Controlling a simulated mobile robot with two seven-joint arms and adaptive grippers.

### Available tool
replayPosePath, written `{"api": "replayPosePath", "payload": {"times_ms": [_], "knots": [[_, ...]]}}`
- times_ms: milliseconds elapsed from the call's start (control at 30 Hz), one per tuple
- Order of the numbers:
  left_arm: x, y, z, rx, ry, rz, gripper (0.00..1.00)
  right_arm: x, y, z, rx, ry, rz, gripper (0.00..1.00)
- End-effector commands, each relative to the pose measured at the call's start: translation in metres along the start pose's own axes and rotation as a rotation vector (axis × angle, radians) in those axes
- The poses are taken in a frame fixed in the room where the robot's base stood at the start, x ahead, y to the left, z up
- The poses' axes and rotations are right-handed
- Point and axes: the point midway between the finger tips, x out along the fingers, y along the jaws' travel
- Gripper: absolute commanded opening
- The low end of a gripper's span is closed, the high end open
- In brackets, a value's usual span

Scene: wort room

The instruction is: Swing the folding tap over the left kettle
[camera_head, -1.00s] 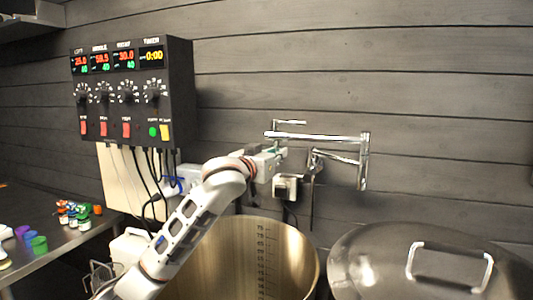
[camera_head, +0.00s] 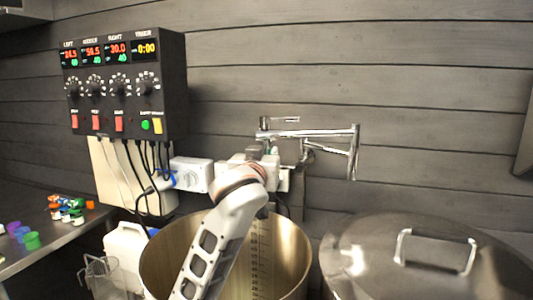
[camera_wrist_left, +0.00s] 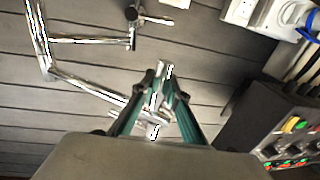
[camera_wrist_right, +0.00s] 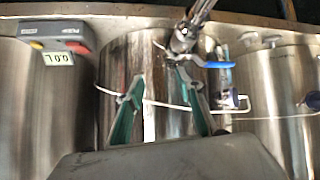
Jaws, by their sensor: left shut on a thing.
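The chrome folding tap (camera_head: 310,133) is on the dark plank wall, its long upper arm stretching left from an elbow on the right. It also shows in the left wrist view (camera_wrist_left: 88,87). My left gripper (camera_wrist_left: 158,95) is shut on the tap's end piece, between green-lined fingers; in the head view the grip is partly hidden by my wrist. The open steel kettle (camera_head: 291,240), leftmost in the head view, stands below, partly covered by my left arm. My right gripper (camera_wrist_right: 160,78) is open and empty before a steel vessel (camera_wrist_right: 118,62), and shows only in the right wrist view.
A lidded kettle (camera_head: 345,262) stands to the right. A control box (camera_head: 120,85) with hanging cables is on the wall at left. A side table (camera_head: 35,250) holds small coloured pots. A blue-handled valve (camera_wrist_right: 190,45) is close to my right fingers.

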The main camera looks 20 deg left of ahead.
Motion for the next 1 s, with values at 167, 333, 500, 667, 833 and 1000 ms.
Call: {"api": "replayPosePath", "payload": {"times_ms": [167,333,500,667,833,1000], "knots": [[-0.001,0.001,0.001,0.000,-0.001,0.002,0.00,0.000,0.000,0.000,0.000,0.000,0.000,0.36],[-0.001,0.001,0.001,0.000,-0.002,0.002,0.00,0.000,-0.001,-0.001,0.004,0.001,0.000,0.36],[-0.001,0.001,0.001,0.000,-0.002,0.002,0.31,0.000,-0.004,-0.001,0.009,0.002,-0.002,0.36],[-0.001,0.001,0.001,0.000,-0.001,0.002,0.31,0.001,-0.006,-0.002,0.014,0.003,-0.003,0.36],[-0.002,0.001,0.001,-0.001,-0.001,0.002,0.31,0.000,-0.005,0.001,0.010,-0.003,-0.004,0.36],[-0.019,0.002,0.001,-0.004,-0.001,0.004,0.31,0.000,-0.004,0.000,0.009,-0.001,-0.003,0.36]]}}
